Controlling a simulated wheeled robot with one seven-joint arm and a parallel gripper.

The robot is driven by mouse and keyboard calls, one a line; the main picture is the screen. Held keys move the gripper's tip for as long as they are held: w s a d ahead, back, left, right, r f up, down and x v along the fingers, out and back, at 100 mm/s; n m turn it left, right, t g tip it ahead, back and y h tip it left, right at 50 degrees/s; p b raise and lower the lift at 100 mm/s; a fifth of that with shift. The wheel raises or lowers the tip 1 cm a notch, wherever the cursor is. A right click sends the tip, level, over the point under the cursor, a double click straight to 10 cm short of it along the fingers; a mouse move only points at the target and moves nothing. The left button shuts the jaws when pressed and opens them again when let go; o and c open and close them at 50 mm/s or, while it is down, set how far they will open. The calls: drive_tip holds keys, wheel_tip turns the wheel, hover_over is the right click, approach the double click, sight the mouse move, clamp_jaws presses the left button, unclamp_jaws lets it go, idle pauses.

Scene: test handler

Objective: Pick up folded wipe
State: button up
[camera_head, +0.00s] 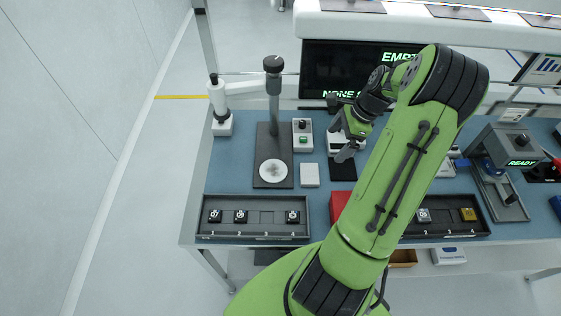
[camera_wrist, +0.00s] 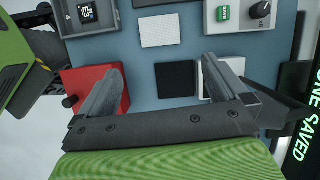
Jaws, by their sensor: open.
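A flat white square, which looks like the folded wipe (camera_head: 309,174), lies on the blue bench top. It also shows near the top of the wrist view (camera_wrist: 160,30), and no folds can be made out. My gripper (camera_head: 338,143) is above the bench, to the right of and farther back than the white square in the head view. In the wrist view my gripper's two fingers (camera_wrist: 163,70) are spread apart with nothing between them. The white square lies beyond the fingertips, apart from them.
A red box (camera_wrist: 88,88) stands by the left finger. A black square (camera_wrist: 176,79) lies below the gap. A control box (camera_head: 303,136) with a green button and a stand with a round plate (camera_head: 273,170) are nearby. A grey tray (camera_head: 255,202) holds several small blocks.

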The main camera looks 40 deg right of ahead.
drive_tip(key=m, duration=0.1)
approach(310, 173)
drive_tip(key=x, duration=0.8)
drive_tip(key=shift+f, duration=0.1)
drive_tip(key=c, duration=0.8)
wheel_tip(310, 173, up, 10)
drive_tip(key=shift+d+r, duration=0.1)
